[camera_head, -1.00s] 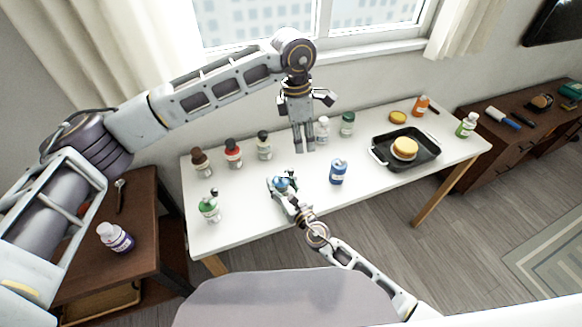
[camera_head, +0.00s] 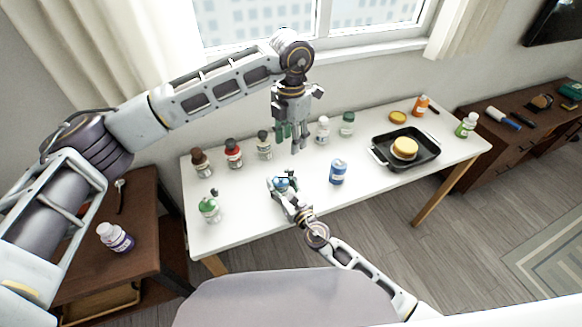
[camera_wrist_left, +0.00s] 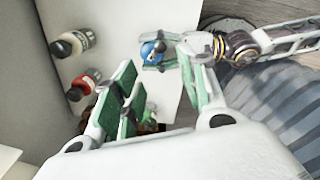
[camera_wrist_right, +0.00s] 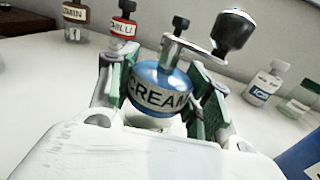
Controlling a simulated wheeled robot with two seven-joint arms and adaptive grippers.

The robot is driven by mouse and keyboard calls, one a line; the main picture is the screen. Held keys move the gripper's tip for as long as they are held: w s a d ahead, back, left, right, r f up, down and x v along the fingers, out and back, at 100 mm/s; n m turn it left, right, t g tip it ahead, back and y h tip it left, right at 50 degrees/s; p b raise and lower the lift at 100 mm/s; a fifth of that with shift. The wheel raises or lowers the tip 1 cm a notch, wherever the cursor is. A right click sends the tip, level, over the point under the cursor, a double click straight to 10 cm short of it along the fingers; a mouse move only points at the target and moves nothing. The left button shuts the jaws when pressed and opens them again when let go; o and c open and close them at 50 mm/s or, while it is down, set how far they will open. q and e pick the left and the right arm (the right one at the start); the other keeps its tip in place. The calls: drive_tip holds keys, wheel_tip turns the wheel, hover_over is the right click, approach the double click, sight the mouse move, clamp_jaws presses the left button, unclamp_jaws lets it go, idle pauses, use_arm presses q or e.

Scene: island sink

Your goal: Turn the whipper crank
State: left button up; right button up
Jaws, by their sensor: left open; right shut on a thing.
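The whipper (camera_wrist_right: 158,85) is a blue and white jar labelled "CREAM", with a metal crank on top that ends in a black knob (camera_wrist_right: 232,32). It stands upright between the fingers of my right gripper (camera_head: 284,187), which is shut on its body at the table's near side; the crank is free. The whipper also shows in the left wrist view (camera_wrist_left: 151,53). My left gripper (camera_head: 290,137) is open and empty, pointing down above the back of the table, behind and higher than the whipper. It touches nothing that I can see.
Several spice bottles, such as the red-labelled one (camera_head: 233,155), line the white table's (camera_head: 240,210) back left. A green-topped jar (camera_head: 209,211) is at the left end. A blue can (camera_head: 338,172) stands right of the whipper. A black pan (camera_head: 425,152) lies further right.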

sight(291, 170)
use_arm(q)
drive_tip(key=shift+f, duration=0.15)
idle(0.3)
drive_tip(key=shift+f, duration=5.85)
clamp_jaws()
